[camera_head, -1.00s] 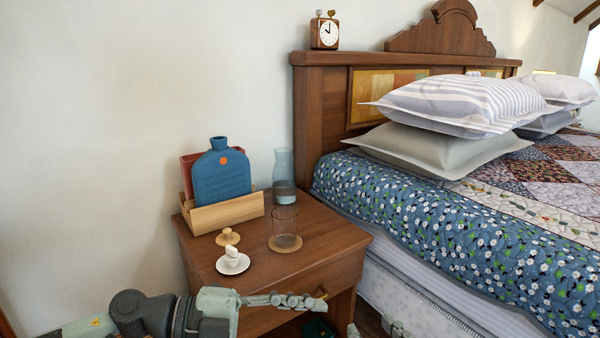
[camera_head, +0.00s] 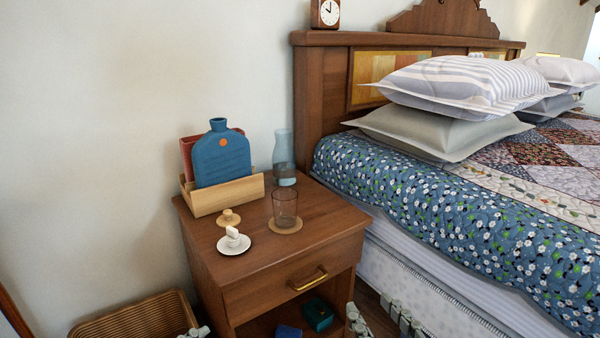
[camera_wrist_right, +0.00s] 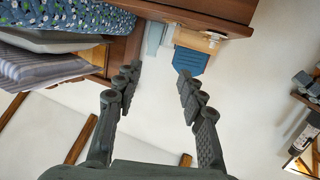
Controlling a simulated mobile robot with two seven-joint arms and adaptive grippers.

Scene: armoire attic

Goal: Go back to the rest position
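My right gripper (camera_head: 374,316) shows only by its grey fingers at the bottom edge of the head view, between nightstand and bed. In the right wrist view its two fingers (camera_wrist_right: 160,78) stand well apart with nothing between them. My left gripper (camera_head: 194,332) shows only as a small fingertip part at the bottom edge, beside the wicker basket; the rest is out of view. The wooden nightstand (camera_head: 262,265) stands between them, its drawer closed.
On the nightstand are a blue bottle-shaped item (camera_head: 221,158) in a wooden holder (camera_head: 225,194), a carafe (camera_head: 284,160), a glass (camera_head: 285,207) and a white saucer (camera_head: 234,246). A wicker basket (camera_head: 135,318) lies lower left. The bed (camera_head: 420,215) fills the right.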

